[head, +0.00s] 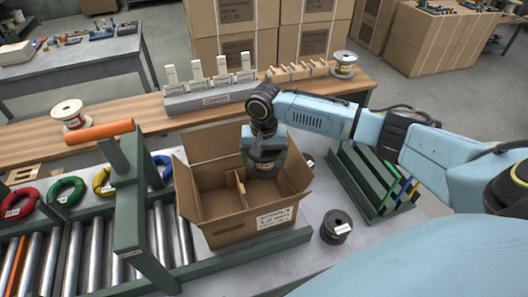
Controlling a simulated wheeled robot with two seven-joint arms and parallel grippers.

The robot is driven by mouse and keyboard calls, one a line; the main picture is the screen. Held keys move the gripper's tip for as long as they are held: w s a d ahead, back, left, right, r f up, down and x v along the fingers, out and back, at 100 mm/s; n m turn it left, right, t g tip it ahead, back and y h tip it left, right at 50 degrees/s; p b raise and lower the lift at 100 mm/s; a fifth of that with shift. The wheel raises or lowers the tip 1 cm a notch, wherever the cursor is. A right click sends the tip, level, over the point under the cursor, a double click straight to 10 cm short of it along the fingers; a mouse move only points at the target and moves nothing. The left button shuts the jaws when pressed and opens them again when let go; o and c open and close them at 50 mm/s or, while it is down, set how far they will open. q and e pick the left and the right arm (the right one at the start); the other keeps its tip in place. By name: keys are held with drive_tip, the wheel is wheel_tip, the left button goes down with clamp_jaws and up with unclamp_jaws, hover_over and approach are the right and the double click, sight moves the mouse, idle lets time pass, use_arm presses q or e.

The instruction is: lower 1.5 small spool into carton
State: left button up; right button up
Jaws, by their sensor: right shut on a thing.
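An open carton (210,232) stands on the grey table in the middle of the head view, flaps spread. Low cardboard dividers (241,188) show inside it, and a printed label is on its front. My right gripper (264,168) points down over the carton's right rear part, shut on a small spool (264,172). The gripper hides much of that spool, and I cannot tell whether it touches the carton floor. A dark spool (336,228) with a white tag stands on the table right of the carton. My left gripper is out of view.
A roller conveyor (158,235) with a green post and orange bar (98,132) is at left, beside coloured cable rings (66,191). A green slotted rack (365,185) stands at right. Behind, a wooden bench (140,112) holds white-flanged spools (70,114).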

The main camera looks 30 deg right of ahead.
drive_tip(key=shift+w+f+b, duration=0.1)
drive_tip(key=shift+f+b, duration=3.25)
drive_tip(key=shift+f, duration=5.8)
drive_tip(key=o, duration=1.3)
drive_tip(key=shift+o, duration=0.2)
wheel_tip(320, 180, up, 14)
drive_tip(key=p, duration=0.1)
drive_tip(key=shift+f, duration=0.25)
